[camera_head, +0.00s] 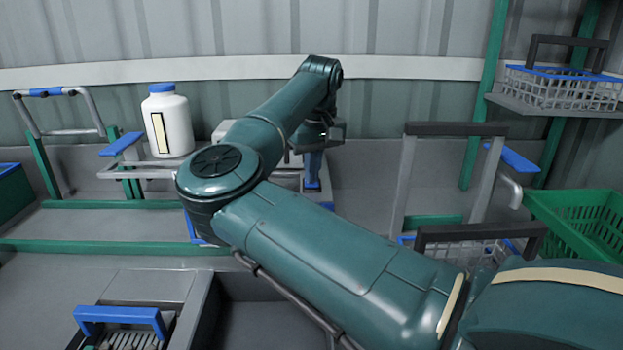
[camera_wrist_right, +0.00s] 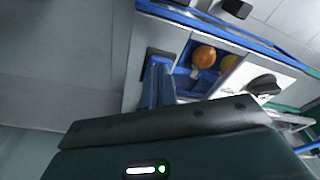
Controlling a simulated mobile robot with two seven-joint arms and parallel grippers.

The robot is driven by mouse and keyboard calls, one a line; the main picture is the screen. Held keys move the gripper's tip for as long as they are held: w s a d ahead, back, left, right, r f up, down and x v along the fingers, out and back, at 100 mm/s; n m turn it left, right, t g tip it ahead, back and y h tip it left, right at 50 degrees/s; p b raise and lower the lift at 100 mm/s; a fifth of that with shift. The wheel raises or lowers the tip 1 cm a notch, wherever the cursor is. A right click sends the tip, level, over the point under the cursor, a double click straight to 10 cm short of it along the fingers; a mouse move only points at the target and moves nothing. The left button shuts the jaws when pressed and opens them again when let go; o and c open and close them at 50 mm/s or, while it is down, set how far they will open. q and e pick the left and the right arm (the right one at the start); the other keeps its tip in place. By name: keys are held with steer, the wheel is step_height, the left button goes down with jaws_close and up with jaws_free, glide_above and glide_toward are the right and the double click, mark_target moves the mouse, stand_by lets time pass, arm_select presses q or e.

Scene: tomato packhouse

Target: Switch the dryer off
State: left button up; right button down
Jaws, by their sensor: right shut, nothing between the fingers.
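My right gripper (camera_head: 312,184) reaches down beyond my arm at the middle of the head view. Its blue fingers are shut and empty. They also show in the right wrist view (camera_wrist_right: 158,64), above a grey and blue framed unit. Beside them in that view, a black knob (camera_wrist_right: 263,85) sits on a white panel (camera_wrist_right: 243,75); I cannot tell for certain that this is the dryer's switch, or its setting. The fingers are apart from the knob in the picture. In the head view my right arm hides most of the unit. My left gripper is not in view.
An orange tomato (camera_wrist_right: 204,57) and a yellow one (camera_wrist_right: 230,63) lie in a blue-edged bay beside the panel. A white jar (camera_head: 176,130) with a blue lid stands at left. A green crate (camera_head: 570,225) and wire baskets (camera_head: 550,92) are at right.

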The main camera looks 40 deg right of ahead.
steer(key=shift+r, duration=0.1)
step_height(320, 180, up, 7)
steer(key=p, duration=0.5)
stand_by(0.3)
stand_by(0.5)
